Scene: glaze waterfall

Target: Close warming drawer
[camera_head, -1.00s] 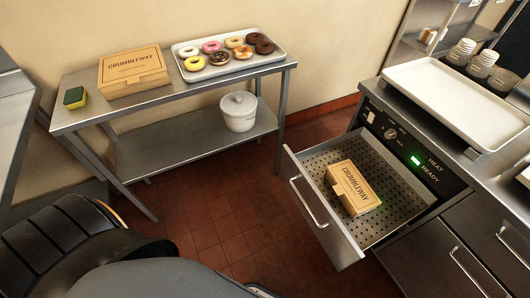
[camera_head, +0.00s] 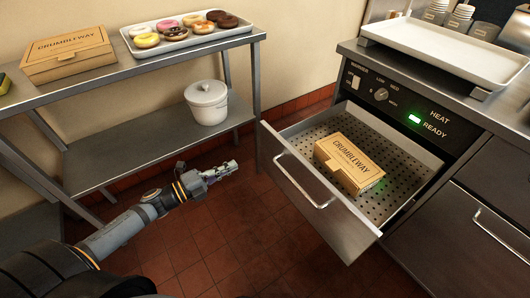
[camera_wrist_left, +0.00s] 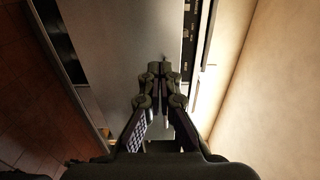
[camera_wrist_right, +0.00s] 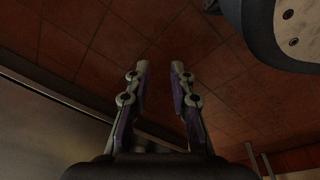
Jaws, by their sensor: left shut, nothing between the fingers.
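The warming drawer (camera_head: 335,228) stands pulled out of the steel cabinet in the head view, with a bar handle (camera_head: 303,182) on its front. A closed Crumbleway box (camera_head: 350,163) lies on its perforated floor. My left gripper (camera_head: 232,167) is shut and empty, to the left of the drawer front and apart from it, over the red floor. In the left wrist view its fingertips (camera_wrist_left: 160,69) meet. My right gripper (camera_wrist_right: 160,66) shows only in its own wrist view; its fingers are apart with nothing between them.
The warmer panel has a knob (camera_head: 381,94) and a green ready light (camera_head: 414,119). A white tray (camera_head: 440,48) sits on top. At left, a steel table (camera_head: 110,78) holds another Crumbleway box (camera_head: 66,54) and a donut tray (camera_head: 186,39). A white pot (camera_head: 207,102) is below.

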